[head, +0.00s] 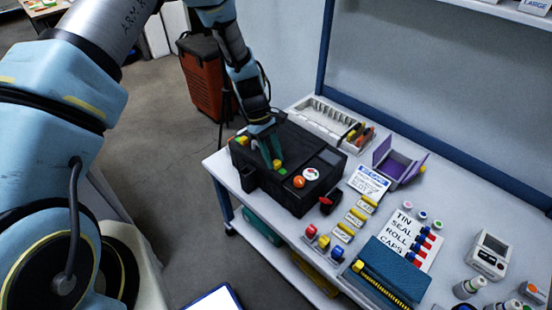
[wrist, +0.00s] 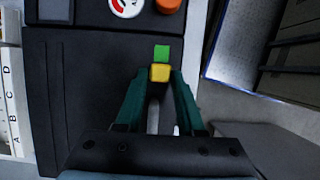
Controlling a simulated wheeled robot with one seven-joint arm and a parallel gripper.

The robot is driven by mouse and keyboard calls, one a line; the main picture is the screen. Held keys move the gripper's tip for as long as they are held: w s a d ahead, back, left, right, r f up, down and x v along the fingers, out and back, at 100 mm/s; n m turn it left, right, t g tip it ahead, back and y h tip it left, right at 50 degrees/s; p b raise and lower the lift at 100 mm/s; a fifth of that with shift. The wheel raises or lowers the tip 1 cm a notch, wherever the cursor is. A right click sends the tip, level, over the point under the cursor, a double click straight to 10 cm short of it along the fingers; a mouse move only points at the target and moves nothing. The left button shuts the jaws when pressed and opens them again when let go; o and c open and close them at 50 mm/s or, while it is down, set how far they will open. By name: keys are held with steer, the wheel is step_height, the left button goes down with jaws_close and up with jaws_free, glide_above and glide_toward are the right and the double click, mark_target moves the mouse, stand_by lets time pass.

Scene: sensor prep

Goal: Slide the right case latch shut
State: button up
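The black case (head: 305,150) stands on the left end of the workbench. The right latch has a yellow knob (wrist: 160,73), with a green patch (wrist: 162,53) just beyond it. A pale strip shows between my fingers on the near side of the knob. My gripper (wrist: 160,77) points down at the case, its green fingers on either side of the yellow knob. They appear to be shut on it; contact is hard to see. In the head view my gripper (head: 273,160) partly hides the latch area. Another latch (head: 242,140), with yellow and green, shows farther left.
An orange knob (head: 299,182) and a round dial (head: 311,174) sit on the case beside the latch. A red-tipped part (head: 326,204) sticks out from the case's right side. A white tray (head: 318,108) and purple bin (head: 396,165) stand behind and to the right.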

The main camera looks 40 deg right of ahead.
steer(key=o, duration=0.3)
steer(key=shift+s, duration=0.1)
steer(key=shift+o, duration=0.2)
steer(key=shift+r, duration=0.1)
steer(key=b+v, duration=0.2)
steer(key=v, duration=0.8)
steer(key=shift+a+r+b, duration=0.1)
steer(key=shift+r+b, duration=0.2)
